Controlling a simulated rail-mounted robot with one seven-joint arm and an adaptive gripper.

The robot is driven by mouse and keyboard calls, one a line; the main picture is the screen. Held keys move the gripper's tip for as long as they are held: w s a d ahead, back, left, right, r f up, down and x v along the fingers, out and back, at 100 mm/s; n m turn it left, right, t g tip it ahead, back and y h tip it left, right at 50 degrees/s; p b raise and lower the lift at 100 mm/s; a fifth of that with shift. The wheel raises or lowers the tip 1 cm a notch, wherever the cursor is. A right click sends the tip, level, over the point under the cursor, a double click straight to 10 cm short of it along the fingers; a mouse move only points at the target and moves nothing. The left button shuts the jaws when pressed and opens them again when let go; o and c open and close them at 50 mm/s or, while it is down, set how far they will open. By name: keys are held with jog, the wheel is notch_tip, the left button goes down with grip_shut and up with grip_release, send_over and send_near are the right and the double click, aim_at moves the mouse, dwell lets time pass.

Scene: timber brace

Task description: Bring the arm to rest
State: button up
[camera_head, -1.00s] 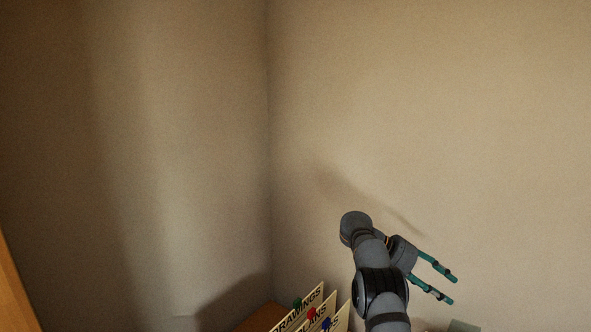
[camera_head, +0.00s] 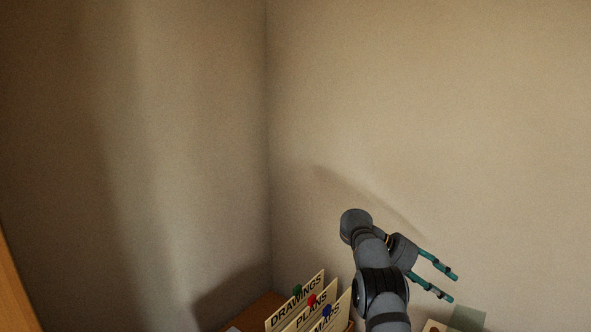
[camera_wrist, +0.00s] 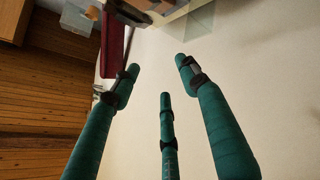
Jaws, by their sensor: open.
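My gripper (camera_head: 452,287) shows at the lower right of the head view, with its teal fingers spread and pointing right in front of the plain wall. Nothing is between the fingers. In the wrist view my gripper (camera_wrist: 157,82) shows several teal fingers with dark bands, held apart and empty, with the pale wall behind them. My grey arm rises from the bottom edge of the head view, bent at the top.
Cards lettered DRAWINGS (camera_head: 297,301), PLANS (camera_head: 312,313) and MAPS (camera_head: 328,318), with coloured pins, stand left of my arm. A greenish translucent box (camera_head: 468,318) is below my gripper. The wall area above is clear.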

jog(key=b, duration=0.6)
send_over(432, 330)
notch_tip(432, 330, down, 6)
jog(key=f, duration=0.9)
jog(key=shift+w+a+f+p, duration=0.15)
jog(key=shift+a+f+p, duration=0.05)
jog(key=shift+f+p, duration=0.2)
jog(key=shift+r, duration=0.25)
